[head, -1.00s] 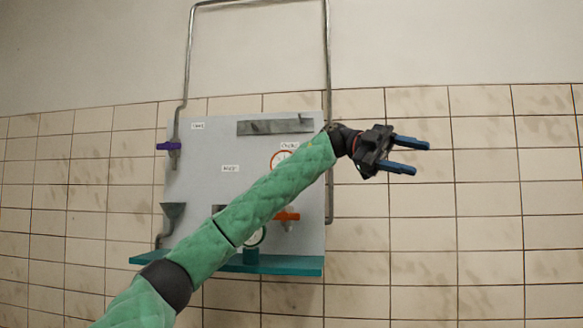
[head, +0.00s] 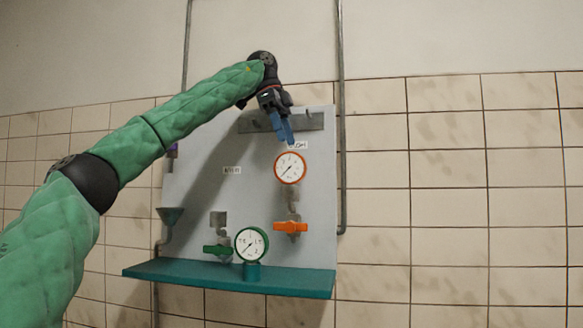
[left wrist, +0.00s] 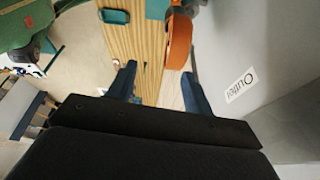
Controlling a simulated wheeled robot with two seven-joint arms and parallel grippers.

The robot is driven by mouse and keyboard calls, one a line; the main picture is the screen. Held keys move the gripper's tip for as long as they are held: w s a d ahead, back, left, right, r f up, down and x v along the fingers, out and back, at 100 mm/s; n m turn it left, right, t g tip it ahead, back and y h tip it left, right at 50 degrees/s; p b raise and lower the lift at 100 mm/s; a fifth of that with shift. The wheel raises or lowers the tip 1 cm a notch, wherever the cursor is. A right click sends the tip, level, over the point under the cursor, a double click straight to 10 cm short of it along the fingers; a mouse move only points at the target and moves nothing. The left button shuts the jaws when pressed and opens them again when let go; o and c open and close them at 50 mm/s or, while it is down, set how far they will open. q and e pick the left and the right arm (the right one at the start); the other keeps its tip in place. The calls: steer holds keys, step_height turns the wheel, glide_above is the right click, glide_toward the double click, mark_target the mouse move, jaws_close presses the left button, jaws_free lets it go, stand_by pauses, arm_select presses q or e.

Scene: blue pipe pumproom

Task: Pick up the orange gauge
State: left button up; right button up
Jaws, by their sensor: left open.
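The orange gauge (head: 290,168) is a round dial with an orange rim and white face, mounted on the upper right of the grey panel above an orange valve handle (head: 291,227). My left gripper (head: 286,139) is open and points down just above the gauge. In the left wrist view the gauge's orange rim (left wrist: 179,42) shows edge-on, beyond the blue fingertips (left wrist: 158,80) and nearer the right one. I see no contact. My right gripper is not in view.
The grey panel (head: 200,195) carries a teal shelf (head: 230,277) with a green gauge (head: 251,243) at it. A green valve handle (head: 217,250), a funnel (head: 170,215) and a metal bracket (head: 315,119) are nearby. A pipe (head: 342,150) runs at right.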

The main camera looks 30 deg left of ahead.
mark_target(291, 167)
arm_select(q)
steer(key=w+f, duration=0.1)
steer(key=w+a+f+n+y, duration=0.1)
steer(key=w, duration=0.1)
steer(key=shift+a+f, duration=0.1)
steer(key=shift+s+d+f, duration=0.35)
steer(key=shift+f, duration=0.3)
steer(key=shift+w+f, duration=0.25)
steer(key=shift+f, duration=0.35)
steer(key=shift+s+d+f+p, duration=0.1)
steer(key=shift+d+f+p, duration=0.15)
steer(key=shift+f, duration=0.2)
steer(key=shift+s+d+f+p, duration=0.1)
steer(key=shift+d+f+p, duration=0.1)
steer(key=shift+f, duration=0.55)
steer(key=shift+p+x, duration=0.6)
steer(key=shift+x, duration=0.15)
steer(key=shift+d+f, duration=0.1)
steer(key=shift+f, duration=0.35)
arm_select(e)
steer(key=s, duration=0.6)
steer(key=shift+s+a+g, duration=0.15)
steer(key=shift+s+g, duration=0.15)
arm_select(q)
steer(key=shift+c, duration=0.2)
